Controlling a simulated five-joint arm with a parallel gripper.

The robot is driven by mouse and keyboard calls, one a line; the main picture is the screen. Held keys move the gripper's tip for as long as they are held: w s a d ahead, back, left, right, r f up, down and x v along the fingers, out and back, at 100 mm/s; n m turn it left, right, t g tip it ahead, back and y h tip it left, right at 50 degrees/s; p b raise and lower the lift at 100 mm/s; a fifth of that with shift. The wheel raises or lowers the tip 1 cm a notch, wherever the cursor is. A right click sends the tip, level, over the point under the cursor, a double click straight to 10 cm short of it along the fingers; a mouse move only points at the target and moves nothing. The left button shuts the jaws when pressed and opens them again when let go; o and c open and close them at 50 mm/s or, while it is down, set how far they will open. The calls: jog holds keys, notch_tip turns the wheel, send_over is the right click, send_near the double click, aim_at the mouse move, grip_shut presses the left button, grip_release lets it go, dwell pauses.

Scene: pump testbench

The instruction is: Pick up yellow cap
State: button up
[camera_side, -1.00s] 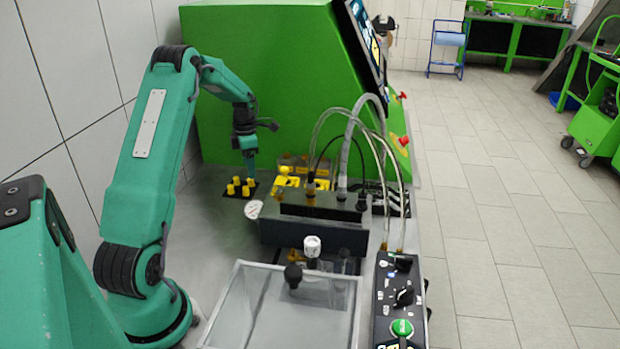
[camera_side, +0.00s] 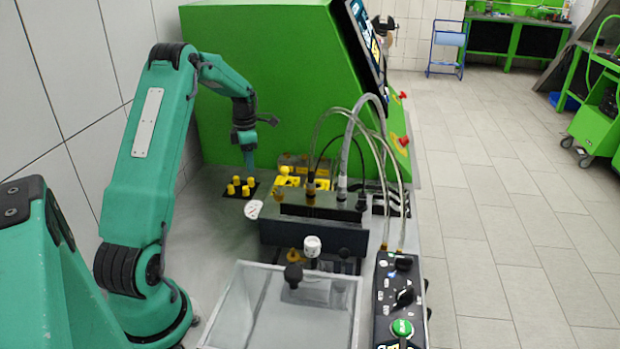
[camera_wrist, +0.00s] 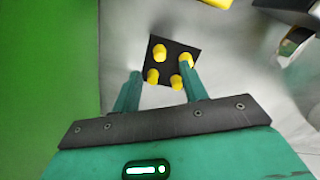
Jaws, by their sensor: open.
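Several yellow caps stand upright on a small black square plate (camera_wrist: 181,52) on the grey bench. In the wrist view one yellow cap (camera_wrist: 159,52) is at the plate's upper left and another yellow cap (camera_wrist: 186,61) is at the right, partly hidden by a finger. Two more caps are on the near side. The yellow caps (camera_side: 237,181) also show in the side view. My gripper (camera_wrist: 158,82) is open and empty, its two green fingers apart. In the side view my gripper (camera_side: 248,160) points down just above and behind the caps, not touching any that I can see.
A green machine housing (camera_side: 260,90) stands close behind my gripper. A dark block with hoses (camera_side: 315,235) and a round gauge (camera_side: 253,209) stand right of the caps. Bare bench lies left of the caps.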

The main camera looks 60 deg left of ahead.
aim_at(251, 178)
jog(key=shift+r+m, duration=0.7)
jog(key=shift+r, duration=0.4)
jog(key=shift+f, duration=1.35)
jog(key=shift+f, duration=0.1)
jog(key=shift+w+f, duration=0.1)
jog(key=shift+f, duration=2.4)
jog(key=shift+c, duration=0.2)
grip_shut()
